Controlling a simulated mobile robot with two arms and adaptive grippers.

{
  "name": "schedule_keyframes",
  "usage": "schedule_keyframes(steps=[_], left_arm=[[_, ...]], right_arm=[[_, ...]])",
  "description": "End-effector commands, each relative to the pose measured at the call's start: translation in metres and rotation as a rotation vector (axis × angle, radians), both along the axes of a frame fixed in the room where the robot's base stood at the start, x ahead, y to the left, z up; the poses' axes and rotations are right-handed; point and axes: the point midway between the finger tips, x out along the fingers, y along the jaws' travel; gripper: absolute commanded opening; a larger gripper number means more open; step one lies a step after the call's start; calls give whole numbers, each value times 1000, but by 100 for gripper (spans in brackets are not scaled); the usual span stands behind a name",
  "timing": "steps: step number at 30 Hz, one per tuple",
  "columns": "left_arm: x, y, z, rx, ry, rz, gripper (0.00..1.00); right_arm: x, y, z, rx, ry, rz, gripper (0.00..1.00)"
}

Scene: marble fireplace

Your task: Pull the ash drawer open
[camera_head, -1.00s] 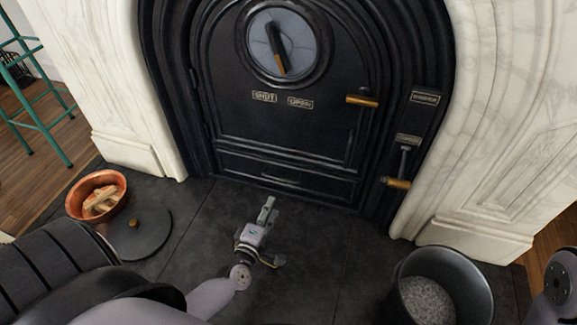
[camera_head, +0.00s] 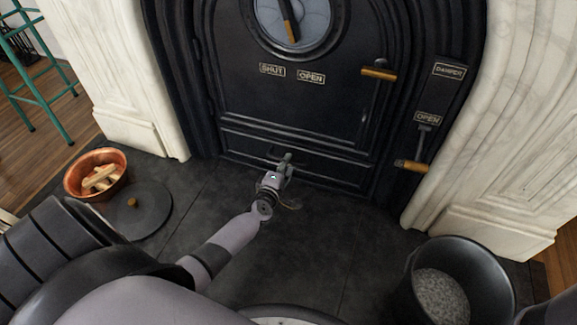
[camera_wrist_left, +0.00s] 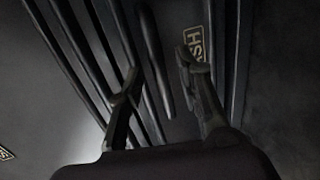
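The ash drawer (camera_head: 332,172) is the low black panel at the foot of the stove front, and it looks shut. In the left wrist view a dark bar handle (camera_wrist_left: 154,55) stands off the drawer face, beside a framed label (camera_wrist_left: 194,45) that is partly hidden by a finger. My left gripper (camera_head: 286,158) is at the drawer front in the head view. In the wrist view its fingers (camera_wrist_left: 158,75) are open, one on each side of the bar's line. I cannot tell whether they touch the bar. My right gripper is out of view.
A stove door (camera_head: 300,105) with a brass-tipped latch (camera_head: 379,73) is above the drawer. A damper lever (camera_head: 412,165) is to the right. A black bucket of ash (camera_head: 490,270) and a copper pan of wood (camera_head: 97,174) flank the hearth.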

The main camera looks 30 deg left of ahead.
Motion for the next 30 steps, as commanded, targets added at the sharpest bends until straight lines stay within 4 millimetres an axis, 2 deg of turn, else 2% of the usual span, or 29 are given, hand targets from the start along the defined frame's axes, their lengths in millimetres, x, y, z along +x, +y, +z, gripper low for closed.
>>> schedule_keyframes(steps=[1,6,16,30], left_arm=[[8,2,-5,1,-1,0,33],[21,5,-6,1,0,0,33],[24,6,-5,2,0,0,33],[23,6,-5,2,0,0,2]], right_arm=[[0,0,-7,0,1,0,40],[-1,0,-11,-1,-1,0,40],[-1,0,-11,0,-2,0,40],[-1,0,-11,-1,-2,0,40]])
